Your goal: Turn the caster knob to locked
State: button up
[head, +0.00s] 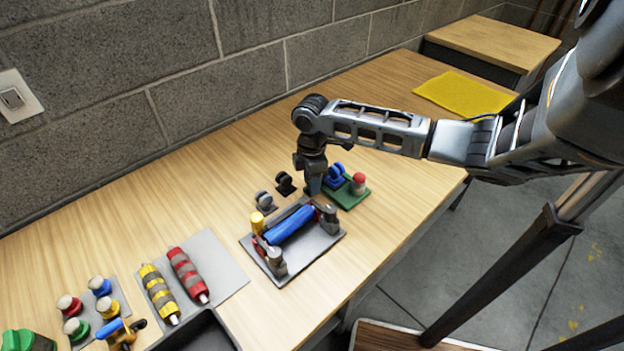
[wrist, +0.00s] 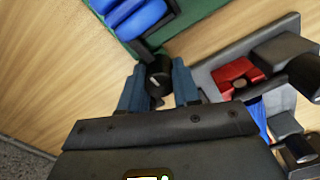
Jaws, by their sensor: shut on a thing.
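A black knob (wrist: 158,75) with a pale mark on its end face sits between the two blue fingertips of my gripper (wrist: 160,88) in the wrist view. The fingers are shut on it. A green plate (wrist: 137,50) with a blue caster lies just beyond the knob. In the head view my gripper (head: 313,187) points down at the left side of this green plate (head: 350,201). The blue caster (head: 334,178) and a red-topped post (head: 358,182) stand on the plate. The knob is hidden behind my gripper there. I cannot read its setting.
A grey plate (head: 318,254) with a blue roller (head: 290,224) and posts is close by in front. A grey caster (head: 264,201) and a black caster (head: 285,183) stand left of my gripper. Striped rollers and coloured knobs lie at the lower left. The right-hand tabletop is mostly clear.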

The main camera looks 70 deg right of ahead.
jog(key=shift+d+r+m, duration=0.1)
jog(key=shift+m, duration=0.4)
jog(key=o, duration=0.8)
jog(key=shift+c, duration=0.2)
jog(key=shift+r+b, duration=0.5)
jog(key=shift+r, duration=3.35)
